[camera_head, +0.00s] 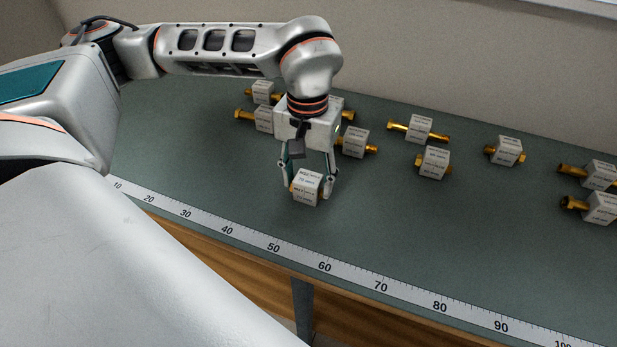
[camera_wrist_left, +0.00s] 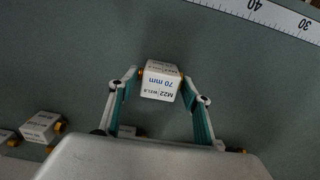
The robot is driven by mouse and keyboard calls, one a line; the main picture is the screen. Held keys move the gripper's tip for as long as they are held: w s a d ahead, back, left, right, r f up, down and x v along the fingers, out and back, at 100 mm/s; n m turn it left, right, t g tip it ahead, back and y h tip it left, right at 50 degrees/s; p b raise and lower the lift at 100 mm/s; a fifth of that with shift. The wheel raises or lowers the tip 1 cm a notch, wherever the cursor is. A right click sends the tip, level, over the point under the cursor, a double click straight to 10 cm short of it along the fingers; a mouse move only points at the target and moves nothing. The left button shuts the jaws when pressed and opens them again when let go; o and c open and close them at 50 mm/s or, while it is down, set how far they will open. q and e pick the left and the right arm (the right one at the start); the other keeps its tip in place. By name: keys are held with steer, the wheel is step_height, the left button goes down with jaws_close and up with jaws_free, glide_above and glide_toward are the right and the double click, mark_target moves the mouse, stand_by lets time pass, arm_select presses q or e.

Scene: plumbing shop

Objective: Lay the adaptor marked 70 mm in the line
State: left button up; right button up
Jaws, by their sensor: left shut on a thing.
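The adaptor marked 70 mm (camera_wrist_left: 161,82) is a white labelled block with small brass ends. My left gripper (camera_wrist_left: 160,88) is shut on it, one finger at each brass end, in the left wrist view. In the head view the same adaptor (camera_head: 307,188) is between the fingertips of my left gripper (camera_head: 308,186), just behind the ruler near the 50 to 60 marks. I cannot tell whether it touches the bench. My right gripper is not in view.
A white ruler strip (camera_head: 325,266) runs along the front edge of the green bench (camera_head: 400,225). Several other adaptors stand behind and to the right, such as ones at the middle (camera_head: 433,162) and far right (camera_head: 601,207). The bench between them and the ruler is clear.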

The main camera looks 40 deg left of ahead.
mark_target(307, 179)
arm_select(q)
steer(key=o, duration=1.2)
steer(key=shift+c, duration=0.2)
step_height(307, 179, up, 12)
steer(key=p, duration=0.1)
steer(key=shift+r+p, duration=0.15)
steer(key=shift+p, duration=0.15)
steer(key=shift+s, duration=0.1)
